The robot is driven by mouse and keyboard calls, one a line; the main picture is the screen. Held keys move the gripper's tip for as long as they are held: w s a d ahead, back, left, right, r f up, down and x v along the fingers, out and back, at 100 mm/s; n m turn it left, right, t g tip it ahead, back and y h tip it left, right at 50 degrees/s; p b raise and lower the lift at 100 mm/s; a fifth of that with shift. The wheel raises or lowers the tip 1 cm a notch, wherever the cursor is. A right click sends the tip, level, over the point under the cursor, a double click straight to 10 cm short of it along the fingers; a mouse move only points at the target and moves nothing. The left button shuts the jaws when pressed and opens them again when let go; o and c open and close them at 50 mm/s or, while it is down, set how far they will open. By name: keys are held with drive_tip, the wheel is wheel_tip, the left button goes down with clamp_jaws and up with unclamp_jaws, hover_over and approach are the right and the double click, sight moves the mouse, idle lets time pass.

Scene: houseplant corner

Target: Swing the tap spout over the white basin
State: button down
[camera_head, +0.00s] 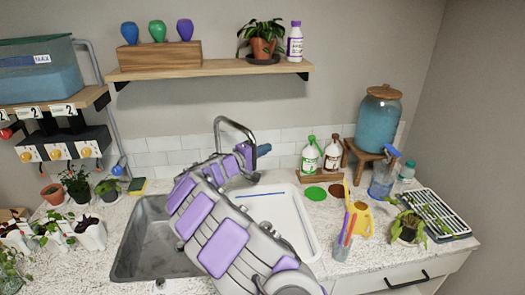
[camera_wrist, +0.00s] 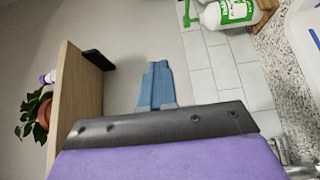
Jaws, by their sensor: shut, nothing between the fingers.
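The chrome tap (camera_head: 236,126) rises behind the sink as a tall arch, and my arm hides part of it. Its spout bends over toward the left, on the grey metal basin's side; its tip is partly hidden. The white basin (camera_head: 306,238) is at the right, with a blue strip along its back part. The grey metal basin (camera_head: 128,250) is at the left. My gripper (camera_head: 264,149) is just right of the tap's upright, near the wall. Its blue fingers (camera_wrist: 155,86) are shut and empty in the wrist view. I cannot tell whether my wrist touches the tap.
A wooden shelf (camera_head: 215,69) with a potted plant hangs above. A green-labelled bottle (camera_head: 310,154) and a brown bottle (camera_head: 333,153) stand right of my gripper.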

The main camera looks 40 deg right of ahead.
drive_tip(key=shift+d+f, duration=0.1)
drive_tip(key=shift+f, duration=0.15)
drive_tip(key=s+a, duration=0.9)
drive_tip(key=shift+a+r+p, duration=0.2)
drive_tip(key=shift+a+p, duration=0.1)
drive_tip(key=shift+p, duration=0.15)
idle(0.5)
